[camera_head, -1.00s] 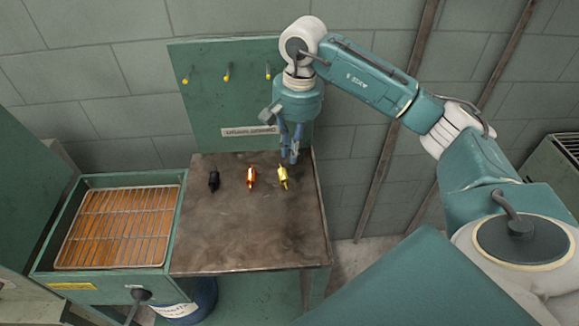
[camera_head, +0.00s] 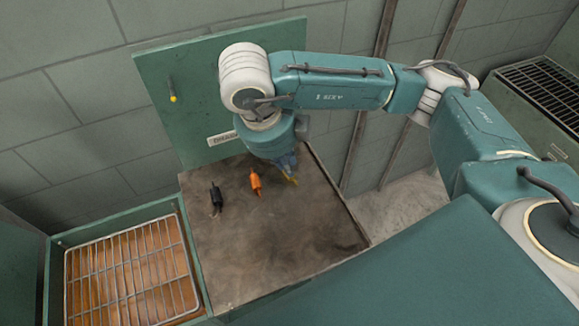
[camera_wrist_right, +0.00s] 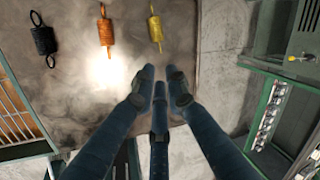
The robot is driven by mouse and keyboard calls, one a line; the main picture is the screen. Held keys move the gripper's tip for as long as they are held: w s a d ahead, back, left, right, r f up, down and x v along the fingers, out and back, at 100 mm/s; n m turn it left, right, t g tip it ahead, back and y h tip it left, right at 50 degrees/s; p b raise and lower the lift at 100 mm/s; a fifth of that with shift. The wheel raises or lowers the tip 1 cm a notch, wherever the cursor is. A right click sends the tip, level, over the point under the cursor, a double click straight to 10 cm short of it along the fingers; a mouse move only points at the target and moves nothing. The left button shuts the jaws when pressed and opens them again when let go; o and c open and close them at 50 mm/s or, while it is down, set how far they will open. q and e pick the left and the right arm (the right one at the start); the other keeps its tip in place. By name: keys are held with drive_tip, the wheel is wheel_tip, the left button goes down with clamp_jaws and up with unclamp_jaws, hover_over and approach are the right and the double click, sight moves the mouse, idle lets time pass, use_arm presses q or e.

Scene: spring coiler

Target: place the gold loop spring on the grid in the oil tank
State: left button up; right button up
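The gold loop spring (camera_head: 293,181) lies at the right of the brown tabletop, mostly hidden by my right gripper (camera_head: 287,168) in the head view. In the right wrist view the whole gold spring (camera_wrist_right: 155,28) shows, ahead of the blue fingertips (camera_wrist_right: 160,85). The fingertips are a little apart with nothing between them. The oil tank (camera_head: 115,222) is the green box at the lower left. Its wire grid (camera_head: 130,272) shows bare over an orange-brown inside. My left gripper is out of view.
An orange spring (camera_head: 256,183) and a black spring (camera_head: 216,197) lie left of the gold one on the table (camera_head: 290,240). The table's front part is clear.

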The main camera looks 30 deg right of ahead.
hover_over(297, 184)
drive_tip(key=s+a, duration=0.1)
drive_tip(key=a, duration=0.1)
drive_tip(key=x, duration=0.4)
drive_tip(key=shift+s+a+f, duration=0.25)
drive_tip(key=shift+a+f, duration=0.05)
drive_tip(key=shift+a, duration=0.05)
drive_tip(key=shift+d+f, duration=0.1)
drive_tip(key=shift+f, duration=0.25)
drive_tip(key=shift+w+f+p, duration=0.15)
drive_tip(key=shift+f+p, duration=0.4)
drive_tip(key=shift+p, duration=0.05)
drive_tip(key=p+x, duration=0.1)
drive_tip(key=x, duration=0.2)
drive_tip(key=shift+d+f, duration=0.1)
drive_tip(key=shift+f, duration=0.2)
drive_tip(key=shift+w+f, duration=0.15)
drive_tip(key=shift+f, duration=0.15)
clamp_jaws()
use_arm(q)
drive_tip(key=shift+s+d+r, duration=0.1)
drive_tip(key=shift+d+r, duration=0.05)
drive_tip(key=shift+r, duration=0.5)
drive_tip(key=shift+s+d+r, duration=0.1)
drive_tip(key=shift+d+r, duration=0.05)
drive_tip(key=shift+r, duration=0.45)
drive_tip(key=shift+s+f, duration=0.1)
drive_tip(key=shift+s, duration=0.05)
use_arm(e)
drive_tip(key=shift+w+d, duration=0.1)
